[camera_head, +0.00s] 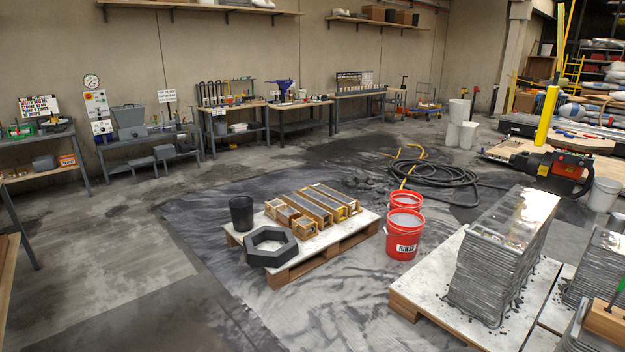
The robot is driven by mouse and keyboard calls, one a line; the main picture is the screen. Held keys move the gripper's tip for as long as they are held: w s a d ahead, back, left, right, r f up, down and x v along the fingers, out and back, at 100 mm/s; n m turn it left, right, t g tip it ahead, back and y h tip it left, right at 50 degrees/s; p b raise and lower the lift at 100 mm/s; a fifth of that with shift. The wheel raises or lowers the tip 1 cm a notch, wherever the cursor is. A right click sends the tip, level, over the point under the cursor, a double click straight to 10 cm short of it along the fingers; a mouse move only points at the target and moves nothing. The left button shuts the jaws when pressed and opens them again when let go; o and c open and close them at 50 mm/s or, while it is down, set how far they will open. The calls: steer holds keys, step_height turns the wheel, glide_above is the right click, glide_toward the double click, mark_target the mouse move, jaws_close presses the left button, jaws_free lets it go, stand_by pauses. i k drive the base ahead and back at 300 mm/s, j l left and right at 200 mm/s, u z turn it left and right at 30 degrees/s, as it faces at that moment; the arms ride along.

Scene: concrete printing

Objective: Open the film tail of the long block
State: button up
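A long grey layered block (490,274) stands on a white-topped wooden pallet (424,272) at the right. Its ribbed side faces me, and its long top (515,217) is glossy, as if under clear film. I cannot make out a separate film tail or its loose end. A second ribbed grey block (600,262) stands to its right, partly cut off by the picture edge, so its length is hidden. My gripper is not in view.
Two red buckets (403,234), one marked RINSE, stand left of the block's pallet. A low pallet (338,236) holds wooden moulds (312,206), a dark hexagonal ring (270,246) and a black bucket (241,213). A black hose (436,174) lies behind. The floor at front left is clear.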

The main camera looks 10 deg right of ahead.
mark_target(502, 244)
steer(key=i+l+z, duration=0.25)
steer(key=i, duration=0.35)
steer(key=i+z, duration=0.3)
steer(key=i, duration=0.3)
steer(key=i+j+z, duration=0.1)
steer(key=i+z, duration=0.15)
steer(key=i, duration=0.35)
steer(key=i+j+z, duration=0.25)
steer(key=i, duration=0.35)
steer(key=i+l+z, duration=0.2)
steer(key=i+l, duration=1.05)
